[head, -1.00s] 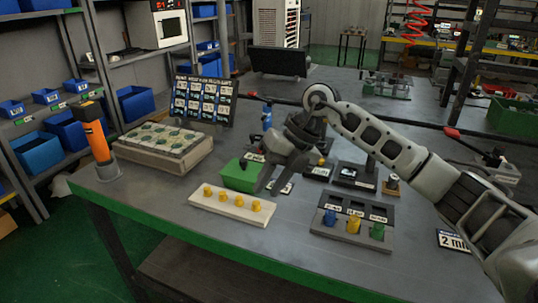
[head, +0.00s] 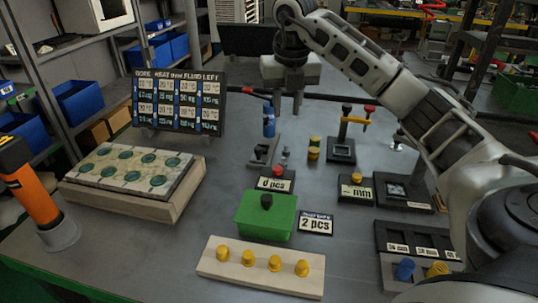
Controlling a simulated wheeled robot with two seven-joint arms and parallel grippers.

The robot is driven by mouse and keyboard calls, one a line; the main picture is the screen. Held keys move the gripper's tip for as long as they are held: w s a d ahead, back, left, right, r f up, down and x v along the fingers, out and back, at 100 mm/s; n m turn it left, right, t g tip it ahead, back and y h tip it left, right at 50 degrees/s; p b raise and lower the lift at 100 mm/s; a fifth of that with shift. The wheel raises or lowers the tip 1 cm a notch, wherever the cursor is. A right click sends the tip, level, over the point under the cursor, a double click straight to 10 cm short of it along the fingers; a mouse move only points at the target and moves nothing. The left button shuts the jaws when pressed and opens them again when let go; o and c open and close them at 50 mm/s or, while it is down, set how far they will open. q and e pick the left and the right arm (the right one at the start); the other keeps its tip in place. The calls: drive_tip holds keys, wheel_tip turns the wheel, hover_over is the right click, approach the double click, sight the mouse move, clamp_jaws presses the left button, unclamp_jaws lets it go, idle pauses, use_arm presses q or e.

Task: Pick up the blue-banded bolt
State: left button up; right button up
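I cannot make out a blue band on any bolt. A small grey upright piece (head: 285,156), perhaps a bolt, stands behind the red-knobbed block with the "0 pcs" label (head: 275,184). A blue plug (head: 404,268) sits in the labelled rack (head: 385,240) at lower right, beside a yellow one (head: 438,270). My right gripper (head: 288,104) points down over the back of the table, fingers apart and empty. It is behind the grey piece in the picture and close to an upright blue bottle-like item (head: 268,124). My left gripper is not in view.
A green box (head: 266,218) and a pale strip with yellow knobs (head: 225,266) are in front. A pale block with green discs (head: 130,178), a display board (head: 180,102) and an orange tool (head: 30,190) are left. Gauge blocks (head: 357,190) stand right.

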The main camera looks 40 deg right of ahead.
hover_over(283, 158)
drive_tip(key=f, duration=0.8)
drive_tip(key=shift+s+f, duration=0.2)
drive_tip(key=shift+s, duration=0.15)
drive_tip(key=shift+w+f, duration=0.15)
drive_tip(key=shift+f, duration=1.45)
drive_tip(key=shift+w+f, duration=0.15)
drive_tip(key=shift+f, duration=1.4)
clamp_jaws()
